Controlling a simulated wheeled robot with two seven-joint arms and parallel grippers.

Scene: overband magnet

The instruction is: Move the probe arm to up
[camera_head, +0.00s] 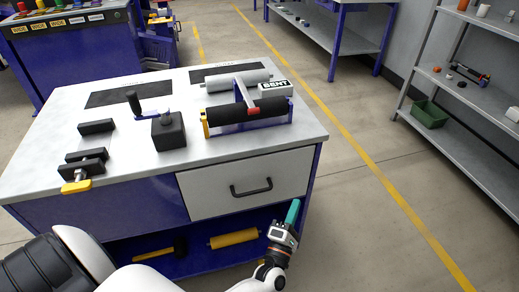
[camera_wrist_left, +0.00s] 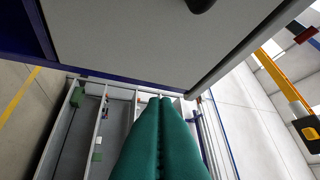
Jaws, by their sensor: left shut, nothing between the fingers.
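The overband magnet unit stands at the back right of the bench top, with a black roller (camera_head: 246,110) in a blue frame and a grey roller (camera_head: 238,81) behind it. A thin arm with a red end (camera_head: 244,94) slants across the black roller; I cannot tell for certain that it is the probe arm. A crank with a black grip (camera_head: 134,102) stands beside a black block (camera_head: 168,131). My left gripper (camera_head: 292,212) has teal fingers, shut and empty, near the bench's front right corner, below the top. Its fingers (camera_wrist_left: 161,140) also fill the wrist view's lower middle.
The bench's grey drawer (camera_head: 215,188) is closed, with a black handle (camera_head: 251,188). Its shelf holds a yellow roller (camera_head: 234,238). Shelving (camera_head: 446,110) stands at right; the floor between is clear.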

